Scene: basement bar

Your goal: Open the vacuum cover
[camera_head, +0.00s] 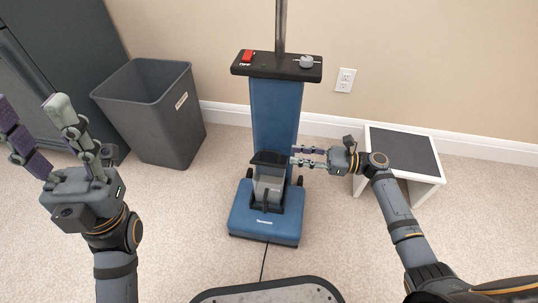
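A blue upright vacuum (266,222) stands on the carpet at the middle of the view. Its grey cover (268,188) with a dark top (270,158) sits at the front of the body, above the blue base. Whether the cover is fully closed is hard to tell. My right gripper (293,156) reaches in from the right, its fingertips at the right edge of the cover's dark top. Its fingers look slightly apart, with nothing clearly between them; contact is unclear. My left gripper (36,118) is raised at the far left, its fingers spread wide and empty.
A dark grey bin (168,120) stands left of the vacuum, and a dark cabinet (60,50) is behind it. A white stool with a dark top (402,152) stands right, behind my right arm. A wall socket (345,80) is behind. Carpet left of the vacuum is clear.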

